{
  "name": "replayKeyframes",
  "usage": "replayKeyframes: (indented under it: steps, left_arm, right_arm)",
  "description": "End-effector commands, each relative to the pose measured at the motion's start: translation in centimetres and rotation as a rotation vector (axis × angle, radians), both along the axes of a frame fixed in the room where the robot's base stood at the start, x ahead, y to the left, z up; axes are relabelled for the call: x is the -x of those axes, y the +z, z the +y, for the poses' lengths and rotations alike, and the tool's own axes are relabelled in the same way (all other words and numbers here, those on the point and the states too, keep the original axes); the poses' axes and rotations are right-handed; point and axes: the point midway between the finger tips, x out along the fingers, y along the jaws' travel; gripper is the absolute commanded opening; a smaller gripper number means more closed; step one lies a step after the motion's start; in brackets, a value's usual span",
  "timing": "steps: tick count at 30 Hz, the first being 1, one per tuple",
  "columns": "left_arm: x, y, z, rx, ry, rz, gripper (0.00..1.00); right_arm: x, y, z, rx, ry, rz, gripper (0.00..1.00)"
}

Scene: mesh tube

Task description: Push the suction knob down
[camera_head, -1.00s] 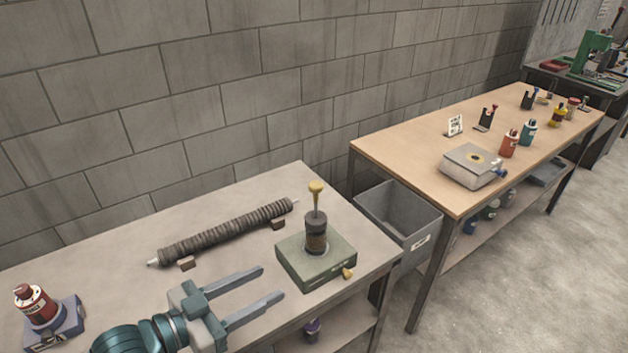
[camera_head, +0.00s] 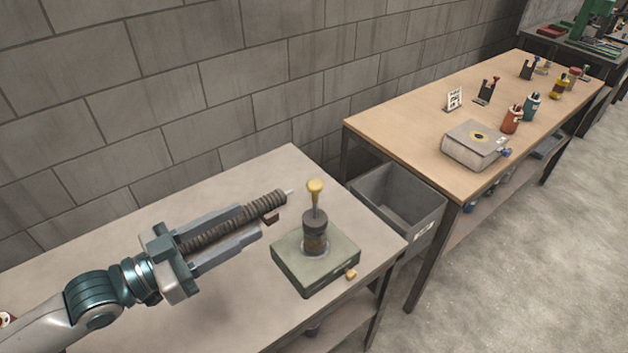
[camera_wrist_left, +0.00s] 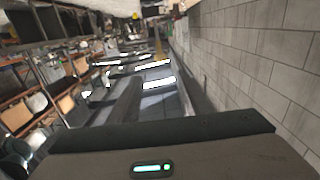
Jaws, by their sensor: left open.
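A green square base (camera_head: 315,262) on the near table holds a dark ribbed cylinder (camera_head: 315,232) with an upright yellow-topped rod (camera_head: 316,190). A small yellow knob (camera_head: 351,274) sticks out of the base's front side. I cannot tell which yellow part is the suction knob. My left gripper (camera_head: 248,222) is open, left of the base and apart from it. In the head view its fingers lie along both sides of a dark ribbed tube (camera_head: 268,204); I see no grip on it. My right gripper is not in view.
A block wall (camera_head: 200,90) runs behind.

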Motion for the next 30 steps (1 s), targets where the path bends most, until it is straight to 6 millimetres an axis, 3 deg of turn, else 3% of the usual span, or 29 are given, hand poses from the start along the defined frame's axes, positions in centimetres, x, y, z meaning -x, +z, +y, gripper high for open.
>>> replayKeyframes:
  steps: [14,19,30]
  left_arm:
    - [-1.3,0.2,-1.6,0.003,0.002,-0.001,0.45]
    - [-2.5,0.4,-3.3,0.003,0.001,-0.001,0.45]
    - [-5.9,0.4,-8.1,0.002,0.0,0.0,0.45]
  right_arm:
    - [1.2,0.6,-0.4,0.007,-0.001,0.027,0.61]
    - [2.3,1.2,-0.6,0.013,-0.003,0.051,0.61]
    - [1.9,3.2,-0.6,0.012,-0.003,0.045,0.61]
